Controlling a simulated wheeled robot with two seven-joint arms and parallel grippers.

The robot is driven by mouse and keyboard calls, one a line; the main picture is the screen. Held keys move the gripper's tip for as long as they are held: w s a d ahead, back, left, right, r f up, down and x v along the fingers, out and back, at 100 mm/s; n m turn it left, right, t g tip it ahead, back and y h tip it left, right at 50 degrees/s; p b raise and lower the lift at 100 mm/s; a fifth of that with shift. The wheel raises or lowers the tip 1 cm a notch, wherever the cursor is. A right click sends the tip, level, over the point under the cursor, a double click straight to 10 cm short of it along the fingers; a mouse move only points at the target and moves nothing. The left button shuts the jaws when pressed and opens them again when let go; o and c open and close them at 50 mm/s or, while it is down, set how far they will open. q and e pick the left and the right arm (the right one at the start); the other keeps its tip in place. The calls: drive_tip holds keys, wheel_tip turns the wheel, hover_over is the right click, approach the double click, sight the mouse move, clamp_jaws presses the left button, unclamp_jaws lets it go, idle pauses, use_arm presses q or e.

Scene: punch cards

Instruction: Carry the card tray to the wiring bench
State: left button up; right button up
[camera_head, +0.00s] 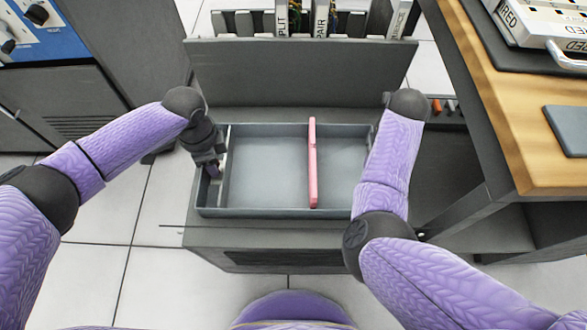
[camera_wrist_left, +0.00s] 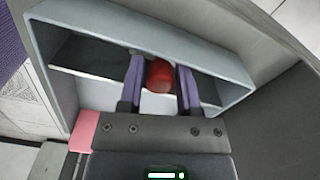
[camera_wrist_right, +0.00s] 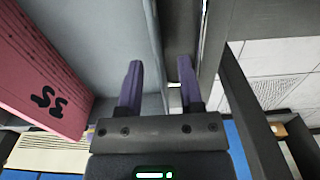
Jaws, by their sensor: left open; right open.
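The card tray (camera_head: 265,212) is a long, shallow grey box with raised walls. It sits level on a grey cabinet in the middle of the head view. One pink card stack (camera_head: 312,165) stands upright across it, right of centre, and bears dark figures in the right wrist view (camera_wrist_right: 45,75). My left gripper (camera_head: 213,168) is open at the tray's left end; in the left wrist view a red rounded thing (camera_wrist_left: 159,76) shows between its fingers. My right gripper (camera_wrist_right: 158,75) is open by a tray wall; my right forearm hides it in the head view.
A wooden-topped bench (camera_head: 500,110) stands at the right with a dark blue pad (camera_head: 568,130) and a white labelled panel (camera_head: 545,25). A grey card rack (camera_head: 300,60) stands behind the tray. Blue-panelled equipment (camera_head: 50,35) is at far left. Tiled floor is free at front left.

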use_arm(q)
drive_tip(key=shift+f, duration=1.1)
use_arm(e)
drive_tip(key=shift+f, duration=1.1)
use_arm(q)
clamp_jaws()
use_arm(e)
clamp_jaws()
use_arm(q)
drive_tip(key=shift+w+r, duration=0.1)
use_arm(e)
drive_tip(key=shift+r, duration=0.1)
